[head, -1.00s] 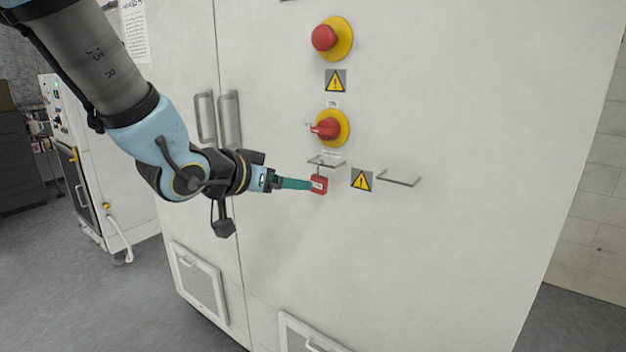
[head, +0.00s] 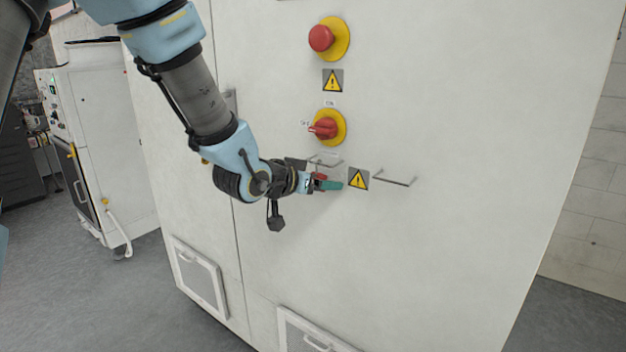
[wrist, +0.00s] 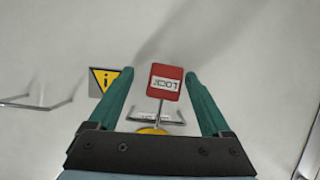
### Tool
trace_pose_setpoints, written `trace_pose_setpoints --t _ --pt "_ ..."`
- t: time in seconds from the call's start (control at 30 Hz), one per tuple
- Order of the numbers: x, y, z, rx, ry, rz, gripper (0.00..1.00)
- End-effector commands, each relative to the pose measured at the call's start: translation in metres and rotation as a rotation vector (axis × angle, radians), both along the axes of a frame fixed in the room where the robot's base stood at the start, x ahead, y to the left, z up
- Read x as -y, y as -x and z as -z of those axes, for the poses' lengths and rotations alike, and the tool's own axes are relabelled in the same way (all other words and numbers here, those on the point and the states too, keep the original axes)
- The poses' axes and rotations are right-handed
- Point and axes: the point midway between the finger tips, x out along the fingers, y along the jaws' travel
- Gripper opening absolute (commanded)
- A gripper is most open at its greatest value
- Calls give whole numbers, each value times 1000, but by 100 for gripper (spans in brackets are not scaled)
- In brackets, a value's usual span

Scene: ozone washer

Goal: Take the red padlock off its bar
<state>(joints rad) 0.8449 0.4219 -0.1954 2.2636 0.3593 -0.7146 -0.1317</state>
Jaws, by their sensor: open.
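The red padlock (wrist: 165,82) has a white LOCK label and hangs by its shackle from a small metal bar (wrist: 176,120), seen upside down in the wrist view. In the head view the padlock (head: 319,176) is mostly hidden by my gripper, below its bar (head: 326,161). My gripper (wrist: 157,76) is open, with one green finger on each side of the padlock. The padlock looks closer to the right finger in the wrist view; I cannot tell whether they touch. In the head view my gripper (head: 328,184) is close against the cabinet front.
A second, empty bar (head: 395,179) sticks out of the white cabinet (head: 450,110) to the right, past a yellow warning sign (head: 358,180). Above are a red rotary switch (head: 325,128) and a red push button (head: 322,38).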

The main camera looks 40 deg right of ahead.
Motion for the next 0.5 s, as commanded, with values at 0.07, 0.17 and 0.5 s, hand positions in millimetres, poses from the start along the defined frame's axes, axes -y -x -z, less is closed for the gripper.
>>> trace_pose_setpoints --t 0.07,0.17,0.5 --pt "1 0 1 0 0 0 82" --pt "1 0 1 0 0 0 82" --pt "1 0 1 0 0 0 54"
